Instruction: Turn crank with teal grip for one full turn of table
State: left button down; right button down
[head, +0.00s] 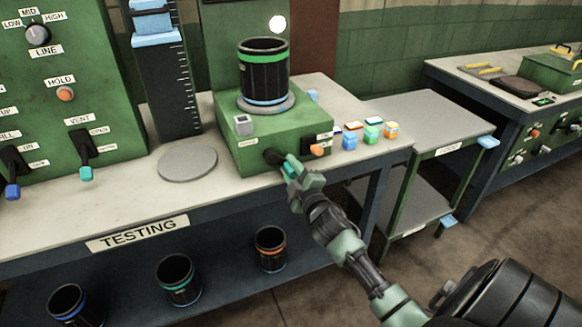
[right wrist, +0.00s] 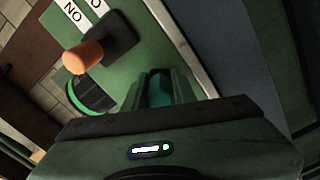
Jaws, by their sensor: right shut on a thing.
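The crank (head: 273,157) sits on the front of the green machine box (head: 252,148). Its teal grip (head: 287,170) is mostly covered by my right gripper (head: 291,171), which is shut on it. In the right wrist view the teal grip (right wrist: 158,88) shows between the fingers. The round grey table (head: 267,108) is on top of the box. My left gripper is not in view.
An orange-tipped switch (head: 317,151) is just right of the crank; it also shows in the right wrist view (right wrist: 82,57). Several small coloured blocks (head: 372,131) stand further right. A grey disc (head: 187,163) lies left on the bench. Banded sleeves (head: 270,248) stand on the lower shelf.

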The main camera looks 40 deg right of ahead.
jog(key=shift+a+f, duration=0.15)
jog(key=shift+f, duration=0.25)
jog(key=c, duration=1.2)
grip_release()
jog(key=shift+o, duration=0.2)
jog(key=shift+r, duration=0.15)
jog(key=shift+s, duration=0.1)
jog(key=v, duration=0.7)
jog(key=shift+s+r+b, duration=0.1)
jog(key=shift+s+b, duration=0.25)
jog(key=shift+b, duration=0.05)
